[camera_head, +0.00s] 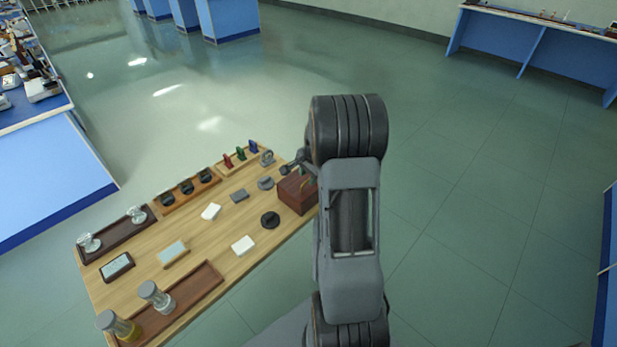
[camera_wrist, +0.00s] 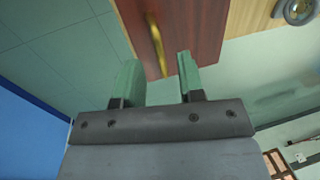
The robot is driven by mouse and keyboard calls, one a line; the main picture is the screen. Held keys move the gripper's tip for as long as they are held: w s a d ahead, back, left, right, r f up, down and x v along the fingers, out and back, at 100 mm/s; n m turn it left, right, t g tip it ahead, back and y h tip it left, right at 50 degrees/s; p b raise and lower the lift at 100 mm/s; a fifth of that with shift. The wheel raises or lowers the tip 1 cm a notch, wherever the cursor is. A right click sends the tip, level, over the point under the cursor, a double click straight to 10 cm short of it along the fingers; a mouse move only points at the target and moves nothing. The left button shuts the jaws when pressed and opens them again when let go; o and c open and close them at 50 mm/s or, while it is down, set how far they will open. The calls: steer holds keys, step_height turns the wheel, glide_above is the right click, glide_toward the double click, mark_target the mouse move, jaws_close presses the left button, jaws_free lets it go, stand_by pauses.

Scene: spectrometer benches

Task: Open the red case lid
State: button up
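The red case (camera_head: 293,196) is a dark red-brown box at the right end of the wooden table, partly hidden behind my arm in the head view. Its lid looks shut. In the wrist view the case's red-brown surface (camera_wrist: 195,25) fills the top middle, with a gold bar handle (camera_wrist: 154,35) on it. My gripper (camera_wrist: 158,62) is open, its two green-padded fingers apart. The handle's lower end shows between the fingertips; I cannot tell whether either finger touches it. In the head view my gripper (camera_head: 305,179) is at the top of the case, mostly hidden by my arm.
The wooden table (camera_head: 215,240) also bears a tray with jars (camera_head: 165,305), a dark tray with glassware (camera_head: 117,232), a rack of dark round pieces (camera_head: 183,190), a black disc (camera_head: 270,219) and white blocks (camera_head: 243,245). Open floor lies right of the table.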

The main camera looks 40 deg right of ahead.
steer(key=shift+w+f, duration=0.2)
steer(key=shift+f, duration=0.7)
steer(key=shift+c, duration=0.2)
jaws_close()
